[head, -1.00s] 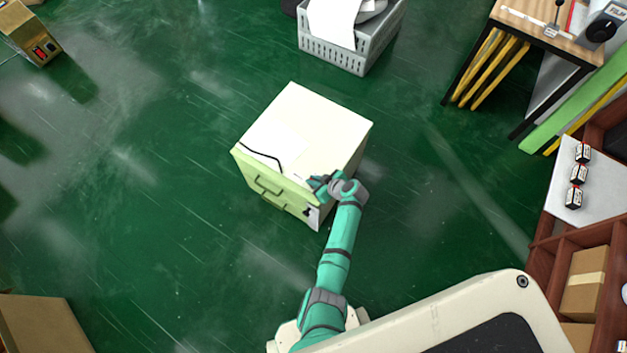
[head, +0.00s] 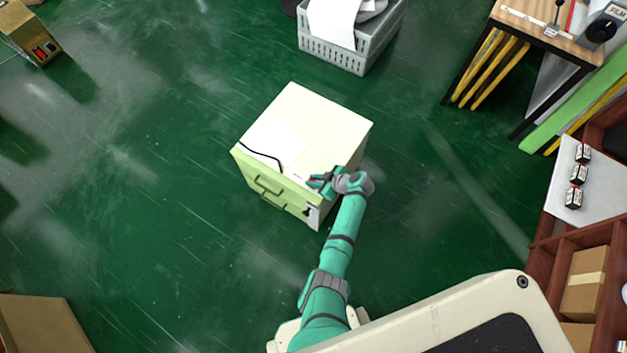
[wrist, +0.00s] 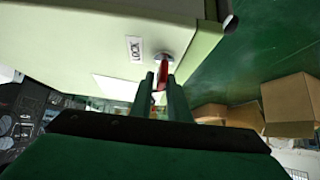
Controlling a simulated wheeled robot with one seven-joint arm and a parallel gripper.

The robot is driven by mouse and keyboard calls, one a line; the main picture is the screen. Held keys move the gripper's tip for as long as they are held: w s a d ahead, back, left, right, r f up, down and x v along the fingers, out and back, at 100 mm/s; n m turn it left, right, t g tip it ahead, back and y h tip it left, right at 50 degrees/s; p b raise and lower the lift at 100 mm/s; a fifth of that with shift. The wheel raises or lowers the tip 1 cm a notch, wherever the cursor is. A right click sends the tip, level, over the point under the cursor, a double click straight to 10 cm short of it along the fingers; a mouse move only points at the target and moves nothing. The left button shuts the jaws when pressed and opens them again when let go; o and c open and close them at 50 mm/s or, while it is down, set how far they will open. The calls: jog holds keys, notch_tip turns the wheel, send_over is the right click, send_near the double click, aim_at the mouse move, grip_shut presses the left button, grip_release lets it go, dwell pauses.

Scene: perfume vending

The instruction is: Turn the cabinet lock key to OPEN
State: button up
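The cabinet (head: 318,120) is a pale cream-green box on the floor, with handles on its front face. In the wrist view a small LOCK label (wrist: 135,49) sits beside a round metal lock (wrist: 163,57) on its pale surface. A red key (wrist: 161,77) stands out from the lock. My gripper (head: 318,184) is at the cabinet's upper front edge, towards its right corner. In the wrist view my gripper (wrist: 161,86) has its two fingers close on either side of the key and appears shut on it. No OPEN mark is readable.
A dark cable (head: 262,156) and a white sheet lie on the cabinet top. A grey crate (head: 350,50) stands behind it. A wooden table (head: 548,28) and shelf with small boxes are at right. Green floor around the cabinet is mostly clear.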

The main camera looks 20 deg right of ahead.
jog(key=shift+o, duration=0.9)
jog(key=v, duration=1.1)
jog(key=shift+f, duration=0.1)
jog(key=s+a+f+m+h, duration=0.25)
jog(key=s+f+h, duration=0.2)
jog(key=s, duration=0.45)
jog(key=s+a+r+m+h, duration=0.2)
jog(key=s+a, duration=0.1)
jog(key=s, duration=0.5)
jog(key=s+a+r+m+t, duration=0.1)
jog(key=s+a+r, duration=0.3)
jog(key=r, duration=0.6)
jog(key=s+a+r+m+t, duration=0.1)
jog(key=s+a+r+t, duration=0.3)
jog(key=a+r, duration=0.3)
jog(key=s+a+r+m+t, duration=0.1)
jog(key=s+a+r+t, duration=0.2)
jog(key=r, duration=1.1)
jog(key=shift+s+a+r+y, duration=0.35)
jog(key=shift+s+a+y, duration=0.15)
jog(key=shift+a, duration=0.7)
